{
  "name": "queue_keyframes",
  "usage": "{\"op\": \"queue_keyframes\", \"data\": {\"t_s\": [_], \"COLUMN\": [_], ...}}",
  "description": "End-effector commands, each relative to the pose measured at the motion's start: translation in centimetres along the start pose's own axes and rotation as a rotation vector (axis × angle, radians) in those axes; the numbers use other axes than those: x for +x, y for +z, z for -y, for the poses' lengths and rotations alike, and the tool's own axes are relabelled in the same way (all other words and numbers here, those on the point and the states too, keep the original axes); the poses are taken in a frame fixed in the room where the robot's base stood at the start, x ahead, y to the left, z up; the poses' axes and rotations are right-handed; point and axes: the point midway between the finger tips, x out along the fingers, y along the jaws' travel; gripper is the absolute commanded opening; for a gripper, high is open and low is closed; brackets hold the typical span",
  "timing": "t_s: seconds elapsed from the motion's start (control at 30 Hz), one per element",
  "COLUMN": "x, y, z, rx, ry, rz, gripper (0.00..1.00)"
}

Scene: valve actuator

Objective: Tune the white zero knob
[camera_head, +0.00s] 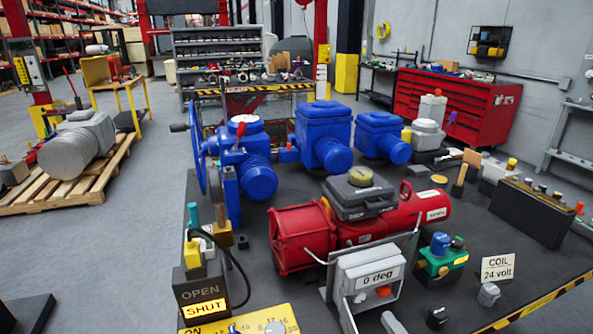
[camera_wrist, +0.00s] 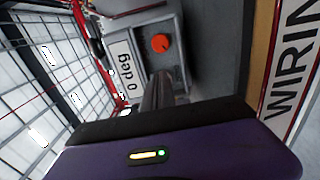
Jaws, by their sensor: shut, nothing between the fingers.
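The grey-white box labelled "0 deg" (camera_head: 370,262) stands at the front of the dark bench, before the red actuator (camera_head: 345,228). Its front carries an orange knob (camera_head: 383,291), with a small pale knob (camera_head: 360,298) to its left, too small to tell clearly. In the wrist view the box appears turned, with its label (camera_wrist: 126,72) left of the orange knob (camera_wrist: 160,43). My gripper (camera_wrist: 160,82) is shut and empty; its fingers point at the box face just below the orange knob in that picture. They may hide the pale knob there. I cannot tell whether they touch anything.
A green and blue device (camera_head: 441,258) and a "COIL 24 volt" sign (camera_head: 498,269) stand right of the box. A yellow panel (camera_head: 245,322) and an "OPEN/SHUT" indicator (camera_head: 203,300) are at the left. A "WIRIN..." sign (camera_wrist: 295,75) edges the wrist view's right side.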

Motion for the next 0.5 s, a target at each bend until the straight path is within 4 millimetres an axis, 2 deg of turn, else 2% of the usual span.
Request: {"op": "queue_keyframes", "data": {"t_s": [0.5], "x": [5.6], "y": [0.0], "z": [-0.1], "rx": [-0.002], "ry": [0.001], "rz": [0.000], "gripper": [0.00]}}
